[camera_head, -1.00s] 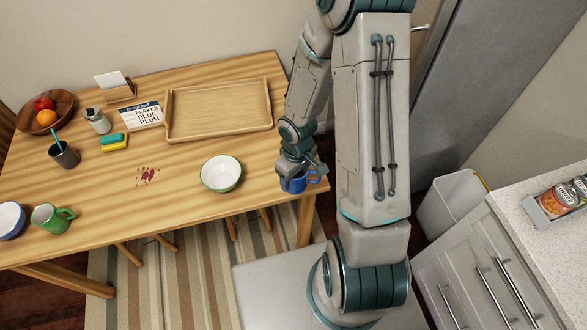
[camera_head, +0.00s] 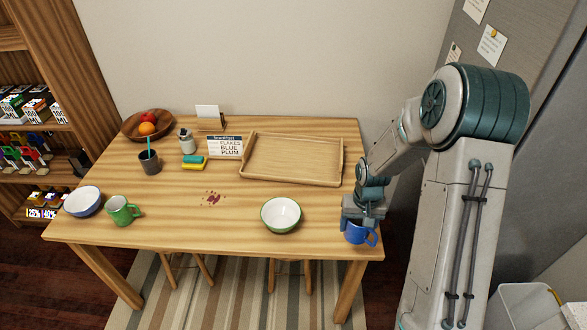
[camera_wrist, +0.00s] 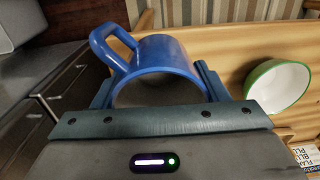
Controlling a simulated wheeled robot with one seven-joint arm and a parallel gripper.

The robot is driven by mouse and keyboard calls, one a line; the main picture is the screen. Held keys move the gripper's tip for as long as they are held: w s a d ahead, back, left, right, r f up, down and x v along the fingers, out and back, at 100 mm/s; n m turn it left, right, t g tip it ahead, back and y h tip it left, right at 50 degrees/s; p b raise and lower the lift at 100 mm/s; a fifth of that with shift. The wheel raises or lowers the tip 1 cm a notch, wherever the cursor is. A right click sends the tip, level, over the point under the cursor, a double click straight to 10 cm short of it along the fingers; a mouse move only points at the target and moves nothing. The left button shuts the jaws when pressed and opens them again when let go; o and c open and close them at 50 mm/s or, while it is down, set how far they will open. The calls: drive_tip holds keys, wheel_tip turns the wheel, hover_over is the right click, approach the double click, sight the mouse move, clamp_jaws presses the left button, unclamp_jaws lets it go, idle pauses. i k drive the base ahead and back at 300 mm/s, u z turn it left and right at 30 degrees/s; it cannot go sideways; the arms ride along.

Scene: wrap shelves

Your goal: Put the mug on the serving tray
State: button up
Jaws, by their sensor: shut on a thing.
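A blue mug (camera_head: 357,235) is at the front right corner of the wooden table. My gripper (camera_head: 358,219) is shut on it. In the wrist view the blue mug (camera_wrist: 160,66) sits between my gripper's fingers (camera_wrist: 158,88), its handle toward the upper left. I cannot tell whether the mug touches the table or is held just above it. A second mug, green (camera_head: 122,211), stands at the table's left. The wooden serving tray (camera_head: 290,179) lies empty at the back right of the table, behind and left of my gripper.
A green-rimmed white bowl (camera_head: 281,214) stands left of my gripper, in front of the tray; it also shows in the wrist view (camera_wrist: 279,87). A breakfast card (camera_head: 225,147), a sponge (camera_head: 194,162), a dark cup (camera_head: 149,163), a fruit bowl (camera_head: 147,126) and a blue bowl (camera_head: 83,201) stand farther left.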

sight(320, 163)
drive_tip(key=k, duration=1.05)
drive_tip(key=u, duration=0.55)
drive_tip(key=i, duration=0.6)
drive_tip(key=u, duration=0.6)
drive_tip(key=i, duration=0.85)
drive_tip(key=z, duration=0.8)
drive_tip(key=i, duration=0.65)
drive_tip(key=z, duration=0.7)
